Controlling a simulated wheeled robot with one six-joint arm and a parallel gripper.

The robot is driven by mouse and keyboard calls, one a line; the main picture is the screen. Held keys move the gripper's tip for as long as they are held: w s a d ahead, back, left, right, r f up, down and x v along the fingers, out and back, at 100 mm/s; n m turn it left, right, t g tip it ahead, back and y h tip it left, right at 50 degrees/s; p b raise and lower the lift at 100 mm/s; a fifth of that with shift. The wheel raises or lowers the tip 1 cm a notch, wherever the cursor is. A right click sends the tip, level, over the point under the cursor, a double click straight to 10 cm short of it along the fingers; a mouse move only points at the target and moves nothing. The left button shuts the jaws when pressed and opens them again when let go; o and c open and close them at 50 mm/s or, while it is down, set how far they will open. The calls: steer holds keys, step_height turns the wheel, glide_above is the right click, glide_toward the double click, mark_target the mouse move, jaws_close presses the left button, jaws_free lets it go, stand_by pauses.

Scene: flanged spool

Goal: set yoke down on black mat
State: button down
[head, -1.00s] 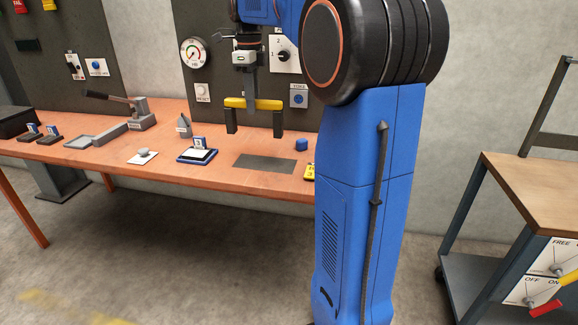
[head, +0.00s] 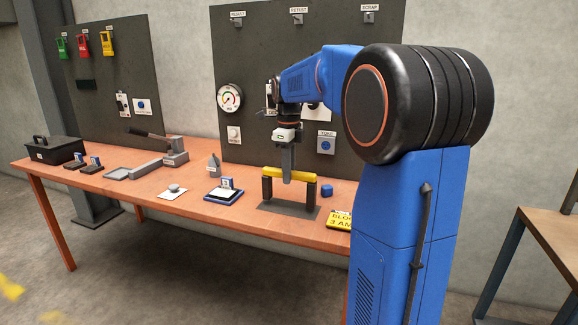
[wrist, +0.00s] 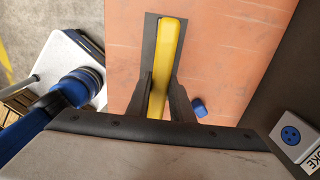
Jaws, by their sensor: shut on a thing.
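The yoke (head: 275,172) is a yellow bar with a dark leg at each end. It is upright and level over the black mat (head: 288,210), a flat dark rectangle on the orange bench. The leg ends appear at or very near the mat; I cannot tell whether they touch. My gripper (head: 288,178) is shut on the middle of the yellow bar from above. In the wrist view the yellow bar (wrist: 167,42) runs lengthwise between the two dark fingers (wrist: 160,88), over the mat (wrist: 150,35). The legs are hidden below the bar there.
A blue block (head: 326,190) sits right of the mat, and a yellow sign (head: 340,220) lies at the front edge. A blue-framed tray (head: 223,196) and a grey cone (head: 214,166) stand to the left. A dark panel (head: 240,60) rises behind.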

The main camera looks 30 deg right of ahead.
steer(key=shift+f, duration=0.95)
steer(key=shift+f, duration=0.15)
steer(key=c, duration=1.6)
jaws_free()
steer(key=shift+o, duration=0.2)
